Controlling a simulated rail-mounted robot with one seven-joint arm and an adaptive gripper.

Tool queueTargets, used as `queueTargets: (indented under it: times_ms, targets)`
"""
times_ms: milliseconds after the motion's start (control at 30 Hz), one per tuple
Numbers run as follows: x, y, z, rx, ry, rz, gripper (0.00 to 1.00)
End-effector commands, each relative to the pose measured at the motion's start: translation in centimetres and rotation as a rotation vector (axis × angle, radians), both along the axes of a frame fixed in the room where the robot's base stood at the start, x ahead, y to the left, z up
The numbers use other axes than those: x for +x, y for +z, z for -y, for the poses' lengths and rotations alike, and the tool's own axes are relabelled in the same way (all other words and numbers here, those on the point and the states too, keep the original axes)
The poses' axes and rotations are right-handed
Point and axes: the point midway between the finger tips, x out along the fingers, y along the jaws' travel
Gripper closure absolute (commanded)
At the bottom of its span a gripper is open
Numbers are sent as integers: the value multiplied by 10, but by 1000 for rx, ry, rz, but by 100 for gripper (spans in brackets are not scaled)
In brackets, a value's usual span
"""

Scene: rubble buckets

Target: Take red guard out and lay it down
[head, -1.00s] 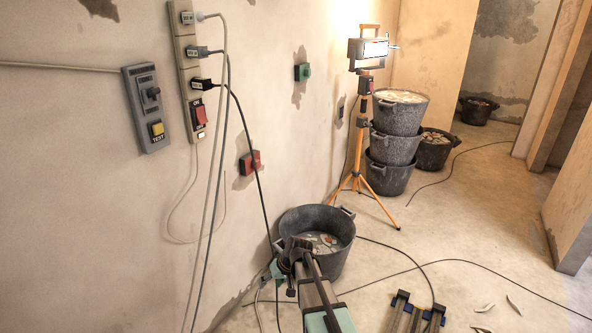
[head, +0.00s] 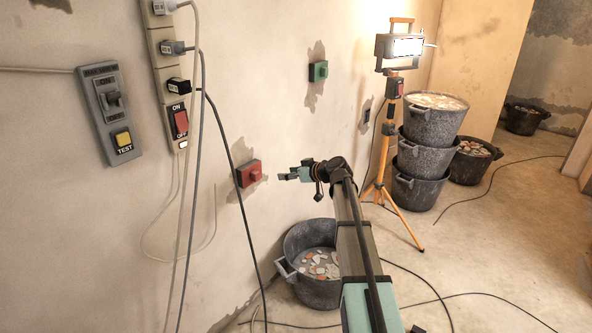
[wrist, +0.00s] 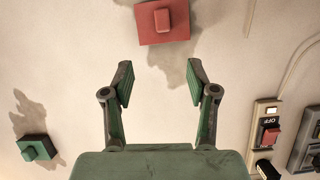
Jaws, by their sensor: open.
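The red guard (head: 249,173) is a red square plate with a raised grip, set in the wall at a patch of broken plaster. In the wrist view the guard (wrist: 162,20) is at the top, beyond my fingertips and roughly centred between them. My gripper (wrist: 158,76) is open and empty, its two fingers spread wide with bare wall between them. In the head view my gripper (head: 284,177) is just right of the guard, pointing at the wall and apart from it.
A green block (head: 318,71) sits higher on the wall. A power strip (head: 173,80) with hanging cables and a grey test box (head: 110,108) are at left. A rubble bucket (head: 294,277) stands below my arm. A lamp tripod (head: 383,160) and stacked buckets (head: 421,178) stand behind.

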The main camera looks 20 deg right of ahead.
Motion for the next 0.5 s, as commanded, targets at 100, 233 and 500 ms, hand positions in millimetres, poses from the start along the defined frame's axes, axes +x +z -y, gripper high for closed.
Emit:
queueTargets:
  times_ms: [100,233,500]
  targets:
    - [0,2,-1,-36,17,37,42]
    - [3,0,-2,-59,28,52,42]
    - [28,-12,-19,-60,29,50,42]
